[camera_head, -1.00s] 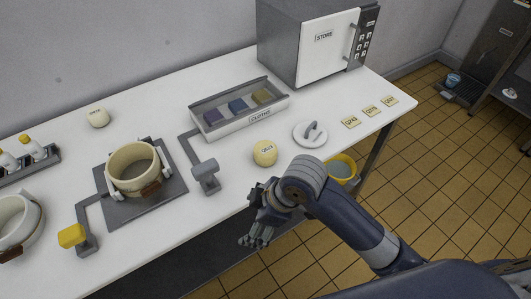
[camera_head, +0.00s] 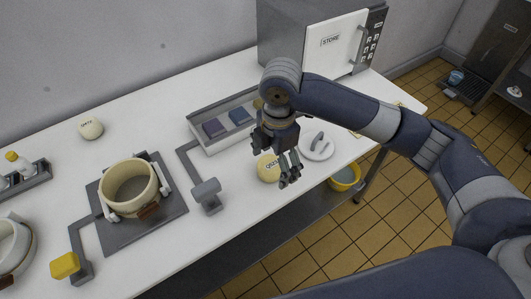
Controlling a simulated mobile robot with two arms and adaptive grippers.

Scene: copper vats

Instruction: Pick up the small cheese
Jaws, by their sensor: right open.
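A round pale-yellow cheese (camera_head: 266,172) with a dark label sits on the white table near its front edge. A second round, paler cheese-like piece (camera_head: 91,129) with a label lies at the back left. The labels are too small to read surely. My right gripper (camera_head: 289,178) is open and points down, in front of the yellow cheese in the picture and covering its right side. I cannot tell whether its fingers touch the cheese. My left gripper is not in view.
A tray of coloured blocks (camera_head: 213,147) lies behind the gripper, with a white lid (camera_head: 318,151) to the right. A cream pot (camera_head: 128,205), a grey lever block (camera_head: 206,193) and a yellow lever block (camera_head: 65,265) stand left. A white-doored cabinet (camera_head: 335,45) stands at the back.

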